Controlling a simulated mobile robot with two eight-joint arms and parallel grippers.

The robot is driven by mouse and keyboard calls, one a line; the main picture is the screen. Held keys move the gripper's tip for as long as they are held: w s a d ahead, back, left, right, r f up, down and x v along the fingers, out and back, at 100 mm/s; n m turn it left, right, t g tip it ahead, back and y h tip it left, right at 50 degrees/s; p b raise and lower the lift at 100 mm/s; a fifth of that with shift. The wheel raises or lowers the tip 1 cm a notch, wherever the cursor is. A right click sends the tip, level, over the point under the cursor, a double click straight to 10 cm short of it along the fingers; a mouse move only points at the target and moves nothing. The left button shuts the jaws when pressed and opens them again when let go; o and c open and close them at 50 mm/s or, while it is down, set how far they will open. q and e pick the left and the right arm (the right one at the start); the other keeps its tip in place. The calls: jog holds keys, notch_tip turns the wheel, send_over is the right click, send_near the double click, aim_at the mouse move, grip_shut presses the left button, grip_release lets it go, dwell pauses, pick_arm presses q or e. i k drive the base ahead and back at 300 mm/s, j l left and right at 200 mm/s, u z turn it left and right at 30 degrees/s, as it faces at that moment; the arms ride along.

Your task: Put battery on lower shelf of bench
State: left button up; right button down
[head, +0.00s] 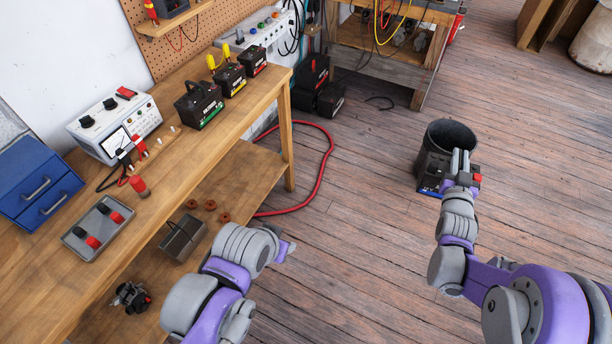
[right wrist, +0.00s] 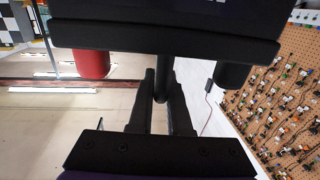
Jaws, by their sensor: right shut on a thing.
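My right gripper (head: 460,165) is shut on the handle of a black battery (head: 431,184) out over the floor, at the right of the head view. The battery has a blue strip and a red terminal; the gripper hides part of it. In the right wrist view the dark battery (right wrist: 165,36) spans the top, and the fingers pinch its handle. The wooden bench (head: 215,113) stands at the left, with its lower shelf (head: 248,172) partly bare. My left gripper (head: 287,250) is beside the bench's front; its fingers are too unclear to judge.
A black bin (head: 450,135) stands close behind the held battery. On the lower shelf are a grey metal box (head: 183,238), copper rings (head: 210,205) and an alternator (head: 131,297). Several batteries stand on the benchtop. A red hose (head: 325,165) lies on the floor near the bench leg.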

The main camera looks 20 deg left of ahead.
aim_at(246, 176)
jog(key=i+z, duration=0.15)
jog(key=i, duration=0.75)
jog(key=i+z, duration=0.2)
jog(key=i, duration=0.65)
jog(key=i+j+z, duration=0.1)
jog(key=i+z, duration=0.2)
jog(key=i, duration=0.55)
jog(key=i+z, duration=0.1)
jog(key=i, duration=0.7)
jog(key=i+u, duration=0.1)
jog(key=u, duration=3.45)
